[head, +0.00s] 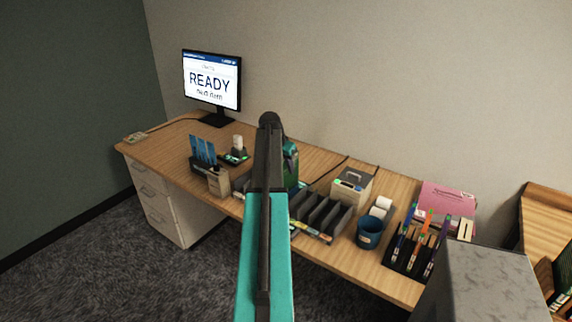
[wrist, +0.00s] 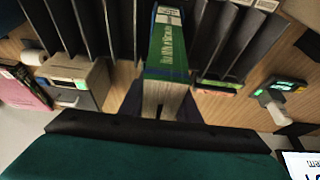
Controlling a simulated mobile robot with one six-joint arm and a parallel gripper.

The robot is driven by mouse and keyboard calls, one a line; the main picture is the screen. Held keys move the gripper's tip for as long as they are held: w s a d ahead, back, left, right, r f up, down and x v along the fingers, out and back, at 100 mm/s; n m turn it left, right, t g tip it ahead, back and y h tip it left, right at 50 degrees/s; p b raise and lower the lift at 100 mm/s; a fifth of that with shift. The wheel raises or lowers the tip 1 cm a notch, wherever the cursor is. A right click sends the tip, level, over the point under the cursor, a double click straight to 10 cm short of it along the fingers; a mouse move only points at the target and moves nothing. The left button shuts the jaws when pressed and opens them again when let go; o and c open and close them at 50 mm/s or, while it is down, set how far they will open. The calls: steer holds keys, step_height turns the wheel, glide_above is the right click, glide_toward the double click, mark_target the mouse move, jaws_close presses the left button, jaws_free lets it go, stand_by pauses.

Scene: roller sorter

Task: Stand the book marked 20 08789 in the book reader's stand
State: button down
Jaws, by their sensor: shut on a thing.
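A green book (wrist: 172,50) with white lettering on its spine and a white label near the top of the view is between the jaws of my gripper (wrist: 160,104). The gripper is shut on it. Its number is too small to read. In the head view the green book (head: 291,170) shows partly behind my arm, above the left part of a dark slotted rack (head: 322,214). The rack's dividers (wrist: 119,28) lie on both sides of the book in the wrist view. I cannot tell for certain which device is the book reader's stand.
A small dark dock (head: 236,158) with a green light stands left of my arm, near a holder of blue cards (head: 203,150). A monitor (head: 212,80) reads "READY".

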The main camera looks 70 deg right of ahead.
steer(key=shift+f+b, duration=0.3)
steer(key=shift+f, duration=1.15)
stand_by(0.3)
steer(key=c, duration=1.3)
jaws_free()
steer(key=shift+o, duration=0.2)
steer(key=shift+b, duration=0.3)
steer(key=b+v, duration=0.2)
steer(key=v, duration=1.1)
steer(key=shift+a+r+b, duration=0.1)
steer(key=shift+r+b, duration=0.25)
steer(key=shift+r, duration=0.05)
